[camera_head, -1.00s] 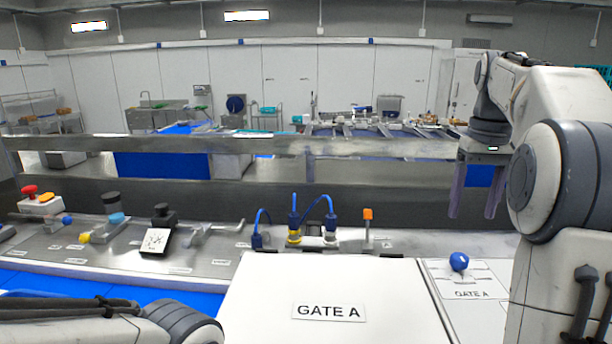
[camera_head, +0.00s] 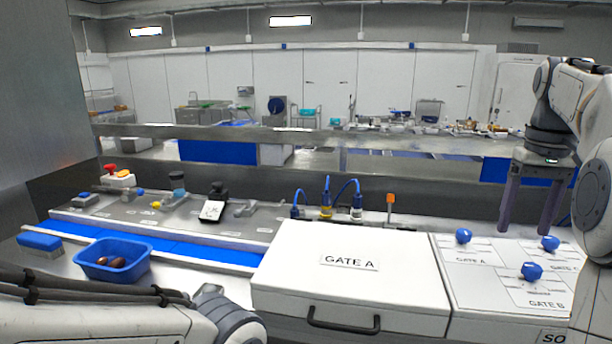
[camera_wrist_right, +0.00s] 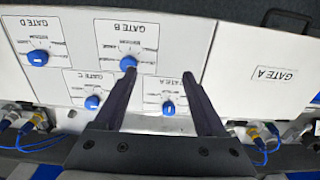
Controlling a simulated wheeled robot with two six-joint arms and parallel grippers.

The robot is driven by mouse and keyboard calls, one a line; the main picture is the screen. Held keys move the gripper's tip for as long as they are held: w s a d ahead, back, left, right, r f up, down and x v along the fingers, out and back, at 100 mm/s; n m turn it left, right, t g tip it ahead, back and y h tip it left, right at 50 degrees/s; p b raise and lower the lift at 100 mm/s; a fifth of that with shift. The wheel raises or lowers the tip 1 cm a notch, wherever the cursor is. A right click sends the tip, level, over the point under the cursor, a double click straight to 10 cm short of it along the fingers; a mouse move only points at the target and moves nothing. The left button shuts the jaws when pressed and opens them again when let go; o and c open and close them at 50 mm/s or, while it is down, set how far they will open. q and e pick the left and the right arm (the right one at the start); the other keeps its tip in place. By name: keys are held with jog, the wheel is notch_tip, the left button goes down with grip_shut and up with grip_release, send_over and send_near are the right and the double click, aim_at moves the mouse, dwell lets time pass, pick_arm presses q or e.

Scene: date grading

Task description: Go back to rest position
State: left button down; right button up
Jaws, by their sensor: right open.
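My right gripper (camera_head: 531,203) is raised above the right part of the bench in the head view, its two dark fingers pointing down and apart, with nothing between them. The right wrist view also shows the open fingers (camera_wrist_right: 158,82) over the knob panel (camera_wrist_right: 85,20). My left arm crosses the lower left of the head view; its gripper is out of frame.
The white GATE A box (camera_head: 300,262) with a black handle stands at front centre. Blue knobs such as the GATE B knob (camera_head: 531,271) sit right of it. A blue tub (camera_head: 137,252) with dates stands left, beside the blue belt (camera_head: 170,250).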

jog(key=a+f+n, duration=0.1)
jog(key=a+f, duration=0.1)
jog(key=a, duration=0.5)
jog(key=a+f+n, duration=0.2)
jog(key=a+f, duration=0.1)
jog(key=a, duration=0.4)
jog(key=s+a+f+n, duration=0.1)
jog(key=a+f, duration=0.1)
jog(key=a, duration=0.5)
jog(key=shift+f, duration=0.3)
jog(key=s+a+f+n+y, duration=0.1)
jog(key=s+a+f+n, duration=0.2)
jog(key=s+a+f, duration=0.55)
jog(key=s+a+f+n, duration=0.3)
jog(key=s+a+f, duration=0.15)
jog(key=s, duration=0.65)
notch_tip(320, 180, down, 8)
jog(key=b, duration=0.7)
jog(key=shift+s, duration=0.35)
